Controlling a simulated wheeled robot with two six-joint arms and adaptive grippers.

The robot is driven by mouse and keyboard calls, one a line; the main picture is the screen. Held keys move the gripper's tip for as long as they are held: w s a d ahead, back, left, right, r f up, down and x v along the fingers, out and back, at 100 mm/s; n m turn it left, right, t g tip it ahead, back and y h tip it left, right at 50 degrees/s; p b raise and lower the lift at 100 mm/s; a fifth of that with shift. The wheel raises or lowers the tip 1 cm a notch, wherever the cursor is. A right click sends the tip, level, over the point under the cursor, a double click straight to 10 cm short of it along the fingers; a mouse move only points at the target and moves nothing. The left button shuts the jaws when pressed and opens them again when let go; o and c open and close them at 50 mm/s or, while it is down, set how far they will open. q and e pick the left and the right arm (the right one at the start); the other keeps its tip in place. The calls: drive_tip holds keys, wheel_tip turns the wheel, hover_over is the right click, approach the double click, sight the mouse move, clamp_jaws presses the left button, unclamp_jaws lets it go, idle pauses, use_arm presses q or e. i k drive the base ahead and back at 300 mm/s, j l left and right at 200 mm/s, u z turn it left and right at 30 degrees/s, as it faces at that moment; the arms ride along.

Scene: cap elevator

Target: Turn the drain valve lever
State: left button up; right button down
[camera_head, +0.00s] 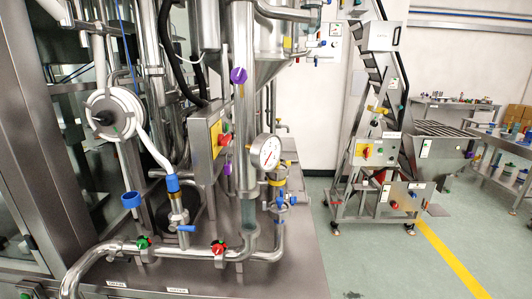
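Two valves with small round handles sit on the low horizontal steel pipe (182,254): a green one (143,242) on the left and a red one (219,247) on the right. Two small labels lie on the steel base below them, a left label (117,284) and a right label (177,290); their text is too small to read surely. A blue lever (186,228) sticks out from a vertical fitting above the pipe. Another blue lever (282,200) is on the pipe below the gauge. I cannot tell which is the drain valve lever. Neither gripper is in view.
A hose reel (115,114) with a white hose, a pressure gauge (265,152) and a red knob on a yellow plate (224,140) crowd the area above. An inclined elevator (380,140) stands at right. The green floor (375,260) with a yellow line is clear.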

sight(111, 258)
drive_tip(key=u, duration=1.25)
